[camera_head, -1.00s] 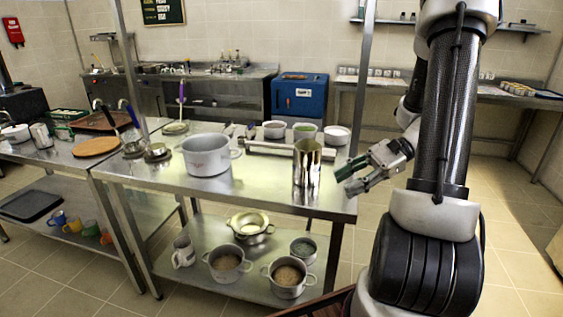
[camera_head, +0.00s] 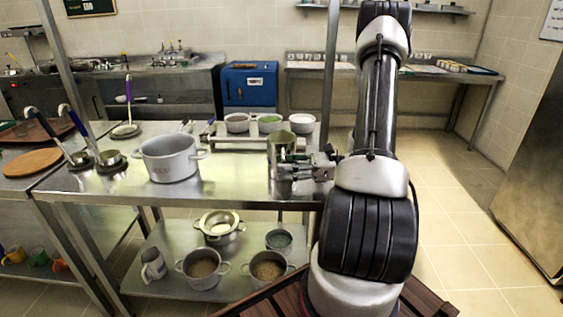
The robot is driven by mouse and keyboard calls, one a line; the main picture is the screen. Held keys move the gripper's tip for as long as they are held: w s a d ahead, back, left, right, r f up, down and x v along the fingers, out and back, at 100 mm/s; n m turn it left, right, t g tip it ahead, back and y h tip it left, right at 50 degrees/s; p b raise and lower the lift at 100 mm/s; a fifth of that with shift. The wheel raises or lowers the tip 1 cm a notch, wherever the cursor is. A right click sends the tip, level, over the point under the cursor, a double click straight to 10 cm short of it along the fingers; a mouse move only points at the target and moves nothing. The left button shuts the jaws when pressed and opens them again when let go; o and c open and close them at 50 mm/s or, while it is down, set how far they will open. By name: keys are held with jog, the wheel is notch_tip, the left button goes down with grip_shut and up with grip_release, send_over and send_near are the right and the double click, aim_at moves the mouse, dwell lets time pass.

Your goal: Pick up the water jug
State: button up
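A tall shiny metal jug (camera_head: 280,143), which I take to be the water jug, stands upright on the steel table near its right end. My gripper (camera_head: 285,167) reaches in from the right at the jug's lower half and hides part of it. The two fingers show one above the other with a gap between them, so it looks open. Whether the fingers touch the jug or have it between them is not clear.
A large grey pot (camera_head: 169,160) stands left on the same steel table (camera_head: 232,178). Several small pots, one of them a grey pot (camera_head: 237,123), stand behind the jug. Ladles (camera_head: 110,158) lie further left. The lower shelf (camera_head: 160,235) holds pots and a mug-like vessel (camera_head: 153,266).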

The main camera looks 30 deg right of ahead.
jog(key=shift+w+a, duration=0.2)
jog(key=shift+a, duration=0.15)
jog(key=shift+c, duration=0.4)
grip_shut()
